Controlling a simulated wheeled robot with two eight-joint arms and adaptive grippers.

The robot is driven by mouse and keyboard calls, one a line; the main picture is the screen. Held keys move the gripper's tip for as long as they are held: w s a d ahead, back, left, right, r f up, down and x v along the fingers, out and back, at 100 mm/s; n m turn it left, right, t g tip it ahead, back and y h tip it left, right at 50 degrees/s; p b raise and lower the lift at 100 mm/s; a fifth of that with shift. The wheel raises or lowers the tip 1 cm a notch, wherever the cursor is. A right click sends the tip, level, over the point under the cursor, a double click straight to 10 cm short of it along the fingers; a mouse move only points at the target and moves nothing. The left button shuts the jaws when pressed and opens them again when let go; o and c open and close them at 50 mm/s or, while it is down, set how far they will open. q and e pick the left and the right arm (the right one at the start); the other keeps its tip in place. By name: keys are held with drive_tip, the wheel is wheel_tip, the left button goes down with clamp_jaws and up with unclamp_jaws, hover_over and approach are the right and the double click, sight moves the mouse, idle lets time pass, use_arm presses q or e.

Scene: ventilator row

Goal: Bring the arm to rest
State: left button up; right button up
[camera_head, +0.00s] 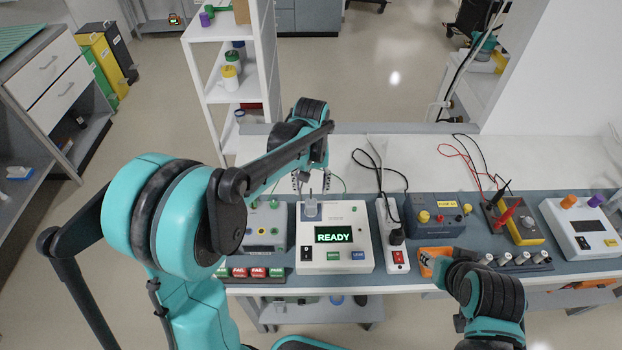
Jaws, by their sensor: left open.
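My left arm reaches in from the left and over the bench. Its gripper (311,184) points down, open, with its fingers apart above the rear left of a white device (348,262). The device's screen (333,235) reads READY in green. A grey-blue fitting (311,208) stands on the device just below the fingers. I see nothing held between the fingers, and cannot tell if they touch the fitting. My right arm (485,290) is at the lower right by the bench's front edge; its fingers do not show.
A grey device (263,232) stands left of the white one, with FAIL and PASS blocks (255,272) in front. To the right are a power strip (398,258), a blue-grey box (435,228), a yellow meter (523,232) and a white unit (583,240). The bench's rear (430,165) is mostly clear except for cables.

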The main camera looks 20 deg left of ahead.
use_arm(q)
wheel_tip(320, 180, up, 4)
drive_tip(key=shift+f, duration=0.25)
drive_tip(key=s+a+r+m+t, duration=0.1)
drive_tip(key=s+t, duration=0.2)
drive_tip(key=s, duration=0.5)
drive_tip(key=s+a+r+m+t, duration=0.1)
drive_tip(key=s+t, duration=0.3)
drive_tip(key=s, duration=0.5)
drive_tip(key=shift+a+r+m, duration=0.4)
drive_tip(key=shift+m, duration=0.2)
use_arm(e)
drive_tip(key=shift+c, duration=0.3)
idle(0.4)
